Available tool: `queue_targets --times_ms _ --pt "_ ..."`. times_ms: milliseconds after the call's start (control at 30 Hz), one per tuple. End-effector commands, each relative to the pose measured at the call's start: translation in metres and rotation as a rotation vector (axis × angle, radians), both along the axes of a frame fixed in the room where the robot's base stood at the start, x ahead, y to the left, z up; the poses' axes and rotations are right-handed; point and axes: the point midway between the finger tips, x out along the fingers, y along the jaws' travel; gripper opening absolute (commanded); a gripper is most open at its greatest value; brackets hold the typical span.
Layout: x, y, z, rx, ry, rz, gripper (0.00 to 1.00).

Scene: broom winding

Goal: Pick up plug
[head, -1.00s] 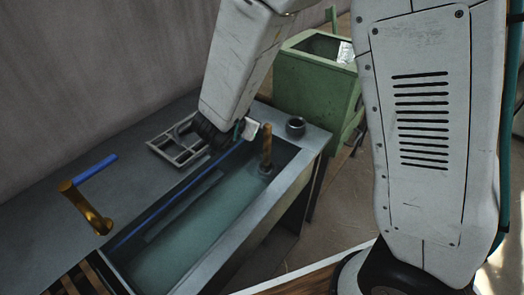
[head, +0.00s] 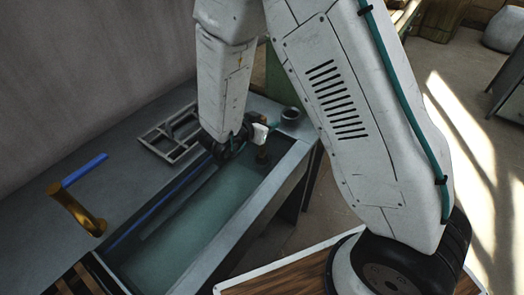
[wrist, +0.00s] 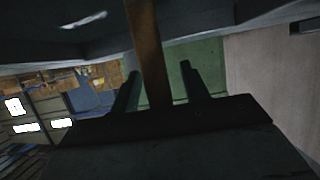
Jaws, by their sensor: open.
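The plug (head: 262,157) stands upright at the far end of the water-filled sink, its lower part dark. Its brown wooden handle (wrist: 150,50) runs down between my two fingers in the wrist view. My gripper (wrist: 158,72) is open around the handle, with a gap visible on both sides. In the head view my forearm hangs over the sink's far end, and the gripper there is small and partly hidden.
The sink (head: 240,222) is set in a grey counter. A metal frame (head: 172,142) lies behind it and a dark cup (head: 291,117) stands at its far corner. A blue rod (head: 150,215) runs along the sink.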

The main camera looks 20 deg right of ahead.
Motion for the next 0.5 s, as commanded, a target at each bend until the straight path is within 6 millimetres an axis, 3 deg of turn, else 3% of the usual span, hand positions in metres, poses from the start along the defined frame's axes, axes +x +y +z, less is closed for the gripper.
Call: queue_targets --times_ms 233,400,500 --pt "0.0011 -0.0021 -0.0005 0.001 -0.001 0.0 0.45" --pt "0.001 -0.0021 -0.0004 0.001 -0.001 0.0 0.0" --pt "0.0011 -0.002 -0.0002 0.001 -0.001 0.0 0.0"
